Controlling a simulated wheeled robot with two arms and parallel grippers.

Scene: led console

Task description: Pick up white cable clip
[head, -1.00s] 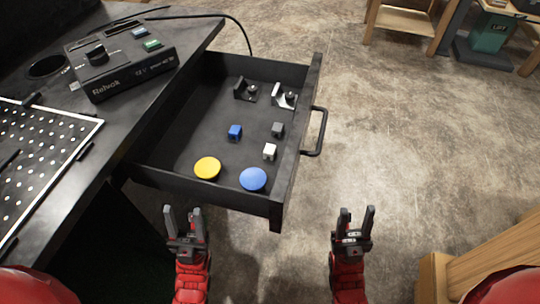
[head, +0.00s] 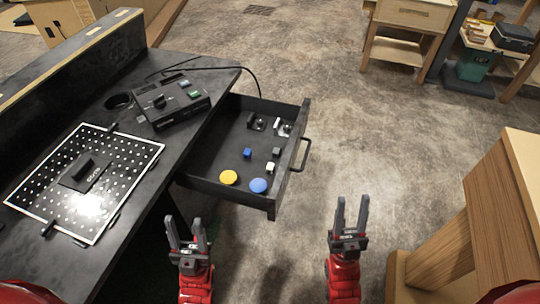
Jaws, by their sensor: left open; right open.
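The white cable clip (head: 280,129) lies in the far right part of the open black drawer (head: 217,192), beside a matching black clip (head: 257,122). It is small in the head view, with a dark part beside it. My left gripper (head: 185,222) is open and empty, in front of the drawer and to its left. My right gripper (head: 351,208) is open and empty, to the right of the drawer's front. Neither gripper touches the clip.
The drawer also holds a blue cube (head: 247,153), grey cube (head: 276,152), white cube (head: 270,166), yellow disc (head: 229,177) and blue disc (head: 258,186). Its handle (head: 302,155) sticks out right. A console (head: 177,104) and perforated board (head: 124,155) are on the desk. A wooden stand (head: 490,210) is at right.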

